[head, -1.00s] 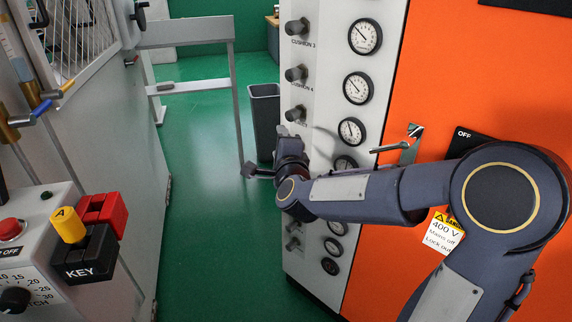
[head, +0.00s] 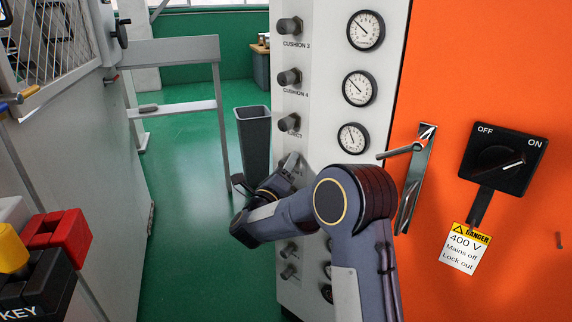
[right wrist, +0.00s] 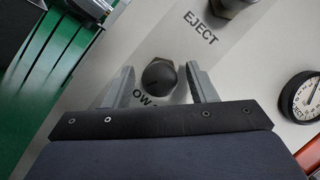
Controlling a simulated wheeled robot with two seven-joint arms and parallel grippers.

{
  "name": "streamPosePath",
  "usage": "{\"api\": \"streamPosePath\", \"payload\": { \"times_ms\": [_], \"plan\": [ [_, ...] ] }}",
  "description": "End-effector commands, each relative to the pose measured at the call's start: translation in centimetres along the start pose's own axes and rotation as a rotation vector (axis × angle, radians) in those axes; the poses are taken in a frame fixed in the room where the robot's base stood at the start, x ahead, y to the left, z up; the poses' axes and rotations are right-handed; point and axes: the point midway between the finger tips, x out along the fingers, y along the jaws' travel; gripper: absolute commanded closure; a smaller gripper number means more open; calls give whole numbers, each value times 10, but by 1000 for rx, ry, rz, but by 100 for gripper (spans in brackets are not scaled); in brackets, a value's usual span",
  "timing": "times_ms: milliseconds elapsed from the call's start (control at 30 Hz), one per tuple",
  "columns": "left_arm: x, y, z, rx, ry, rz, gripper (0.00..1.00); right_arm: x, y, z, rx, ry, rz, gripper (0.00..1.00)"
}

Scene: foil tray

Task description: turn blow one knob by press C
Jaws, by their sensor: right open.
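My right gripper (head: 290,165) is at the white control panel (head: 318,100), below the knob labelled EJECT (head: 288,122) in the head view. In the right wrist view the right gripper (right wrist: 160,70) is open. Its two grey fingers stand on either side of a dark round knob (right wrist: 160,77); whether they touch it I cannot tell. The label under this knob is partly hidden by the gripper, and only "OW A" can be read. The EJECT knob (right wrist: 236,8) shows at the top of the wrist view. My left gripper is not in view.
Pressure gauges (head: 365,30) run down the panel beside the knobs. An orange cabinet (head: 440,80) with a lever handle (head: 412,165) and a black OFF/ON switch (head: 502,160) stands right. A grey bin (head: 254,135) and green floor lie left of the panel.

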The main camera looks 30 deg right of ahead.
Motion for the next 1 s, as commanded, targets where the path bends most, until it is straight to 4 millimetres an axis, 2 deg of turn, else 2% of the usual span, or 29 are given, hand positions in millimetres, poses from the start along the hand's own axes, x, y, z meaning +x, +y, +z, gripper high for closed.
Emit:
{"api": "streamPosePath", "payload": {
  "times_ms": [133,367,733,1000],
  "plan": [
    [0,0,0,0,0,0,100,9,0,0,0,-1,1,48],
    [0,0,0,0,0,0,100,10,0,0,-1,-1,2,48],
    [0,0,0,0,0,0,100,9,0,0,-1,-1,1,93],
    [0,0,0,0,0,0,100,9,0,0,-28,-1,12,93]
  ]
}}
